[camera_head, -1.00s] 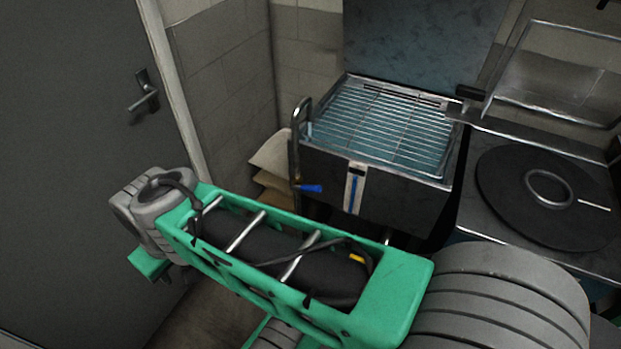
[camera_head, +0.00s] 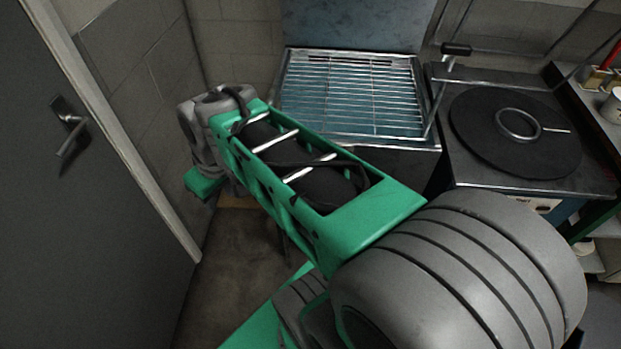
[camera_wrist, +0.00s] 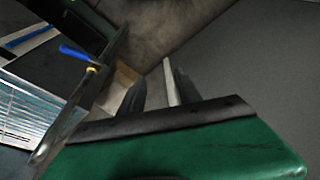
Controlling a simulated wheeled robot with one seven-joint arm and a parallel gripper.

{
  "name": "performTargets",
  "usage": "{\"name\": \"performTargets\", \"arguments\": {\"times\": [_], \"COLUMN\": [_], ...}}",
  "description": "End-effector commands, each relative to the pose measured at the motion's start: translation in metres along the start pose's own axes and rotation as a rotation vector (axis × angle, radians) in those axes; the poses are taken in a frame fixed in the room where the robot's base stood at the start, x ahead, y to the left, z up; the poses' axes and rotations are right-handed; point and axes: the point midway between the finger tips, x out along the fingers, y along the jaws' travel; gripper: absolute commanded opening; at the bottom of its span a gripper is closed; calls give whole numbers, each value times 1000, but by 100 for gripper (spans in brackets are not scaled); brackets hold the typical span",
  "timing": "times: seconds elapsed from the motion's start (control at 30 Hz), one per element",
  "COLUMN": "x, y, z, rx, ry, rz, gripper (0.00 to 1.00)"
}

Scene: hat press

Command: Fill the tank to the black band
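The tank (camera_head: 412,144) is a dark metal box with a wire grate (camera_head: 350,90) over blue-tinted water. In the head view my arm hides its front left side. In the wrist view the tank's grate (camera_wrist: 22,112) shows at the left. The sight gauge (camera_wrist: 30,39) has a blue column; I cannot make out the black band. The tap's blue lever (camera_wrist: 78,54) sticks out near the tank's corner. My gripper (camera_wrist: 156,82) is open and empty, its fingers apart and right of the lever, not touching it. The head view does not show the fingers.
A grey door (camera_head: 90,220) with a handle stands at the left. A dark round plate with a metal ring (camera_head: 518,125) lies on the bench right of the tank. A shelf with a white cup (camera_head: 614,106) is at the far right. Bare floor (camera_head: 245,270) shows below my arm.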

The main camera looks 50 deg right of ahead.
Motion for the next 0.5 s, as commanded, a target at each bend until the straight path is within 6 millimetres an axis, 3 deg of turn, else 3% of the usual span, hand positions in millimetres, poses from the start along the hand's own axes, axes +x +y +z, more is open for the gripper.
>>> {"name": "performTargets", "arguments": {"times": [0.03, 0.17, 0.2, 0.3, 0.4, 0.5], "x": [27, 67, 78, 99, 110, 114], "y": [32, 124, 153, 214, 252, 267], "z": [0, 6, 14, 43, 70, 82], "rx": [-26, -187, -236, -347, -428, -475], "ry": [-19, -4, 13, 67, 116, 142], "rz": [-19, -94, -115, -149, -159, -161], "gripper": [40, 40, 40, 40, 40, 40]}}
